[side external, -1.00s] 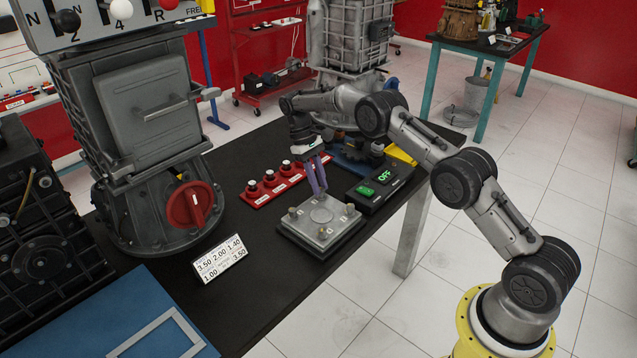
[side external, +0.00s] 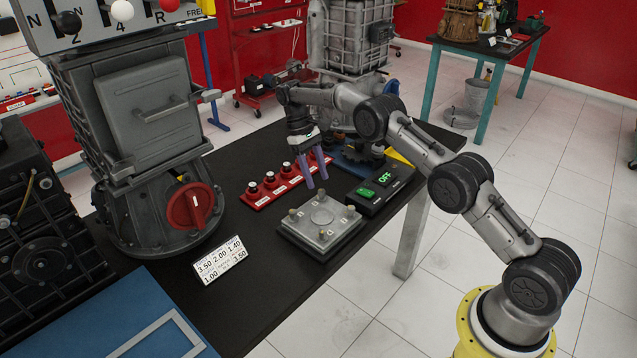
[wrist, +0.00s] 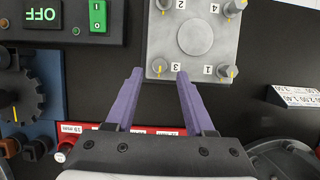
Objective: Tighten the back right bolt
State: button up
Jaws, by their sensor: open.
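A grey square plate (side external: 320,245) with a raised round centre and a bolt at each corner lies on the black bench. In the wrist view the plate (wrist: 215,58) has printed numbers beside its bolts. My gripper (side external: 317,182), with purple fingers, is open and empty just above the plate's far-corner bolt (side external: 322,194). In the wrist view my gripper (wrist: 159,73) points at the bolt marked 3 (wrist: 160,66), which shows between and slightly beyond the fingertips. Bolt 1 (wrist: 225,75) is right of the fingers. Bolts 2 (wrist: 165,5) and 4 (wrist: 235,6) are at the top edge.
A black box with a green OFF display (side external: 380,188) stands right of the plate. A red strip with several black knobs (side external: 280,184) lies behind it. A white number card (side external: 220,260) is in front to the left. Large machines (side external: 150,130) fill the left side.

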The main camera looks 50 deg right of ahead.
notch_tip(320, 180, up, 7)
dwell(0.3)
